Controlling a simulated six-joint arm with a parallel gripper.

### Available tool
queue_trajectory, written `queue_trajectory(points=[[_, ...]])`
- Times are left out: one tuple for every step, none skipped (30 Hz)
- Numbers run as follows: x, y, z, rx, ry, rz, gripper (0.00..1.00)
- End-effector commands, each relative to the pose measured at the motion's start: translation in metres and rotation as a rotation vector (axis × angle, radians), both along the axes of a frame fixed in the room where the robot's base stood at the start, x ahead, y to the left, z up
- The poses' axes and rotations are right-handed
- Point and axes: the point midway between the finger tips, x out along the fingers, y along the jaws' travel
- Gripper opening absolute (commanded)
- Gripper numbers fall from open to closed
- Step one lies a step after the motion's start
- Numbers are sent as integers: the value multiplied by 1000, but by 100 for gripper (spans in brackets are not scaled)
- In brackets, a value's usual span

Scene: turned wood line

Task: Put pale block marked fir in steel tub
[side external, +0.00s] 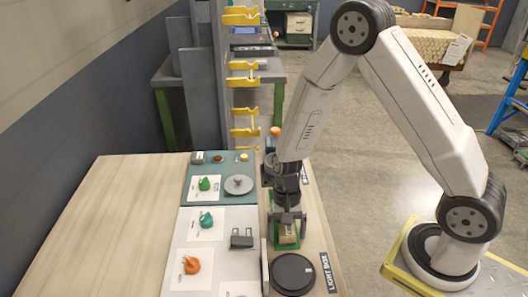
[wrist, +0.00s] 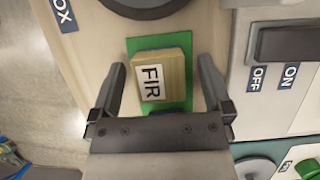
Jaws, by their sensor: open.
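The pale block marked FIR (wrist: 162,75) lies on a green pad (wrist: 133,47), its label facing up in the wrist view. In the side view the block (side external: 287,234) shows partly, between parts of my gripper. My gripper (wrist: 161,66) is open, with one finger on each side of the block and a gap to both. In the side view my gripper (side external: 288,226) points down over the green pad. How far the fingertips are above the pad is hard to tell. I cannot clearly pick out a steel tub; my arm hides part of the board's far end.
A dark round disc (side external: 293,274) lies near the block, beside a LIGHT BOX label (side external: 326,272). A switch box (side external: 242,238) marked ON and OFF stands to the left. Panels hold a grey disc (side external: 238,184) and green, teal and orange pieces. The table's left side (side external: 100,225) is bare.

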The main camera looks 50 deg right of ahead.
Motion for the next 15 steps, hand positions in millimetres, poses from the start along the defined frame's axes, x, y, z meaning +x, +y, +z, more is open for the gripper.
queue_trajectory(points=[[0, 0, 0, 0, 0, 0, 100], [0, 0, 0, 0, 0, 0, 100], [0, 0, 0, 0, 0, 0, 100], [0, 0, 0, 0, 0, 0, 100], [0, 0, 0, 0, 0, 0, 100], [0, 0, 0, 0, 0, 0, 100], [0, 0, 0, 0, 0, 0, 90], [0, 0, 0, 0, 0, 0, 81], [0, 0, 0, 0, 0, 0, 68], [0, 0, 0, 0, 0, 0, 59], [0, 0, 0, 0, 0, 0, 49], [0, 0, 0, 0, 0, 0, 36], [0, 0, 0, 0, 0, 0, 27], [0, 0, 0, 0, 0, 0, 17], [0, 0, 0, 0, 0, 0, 5]])
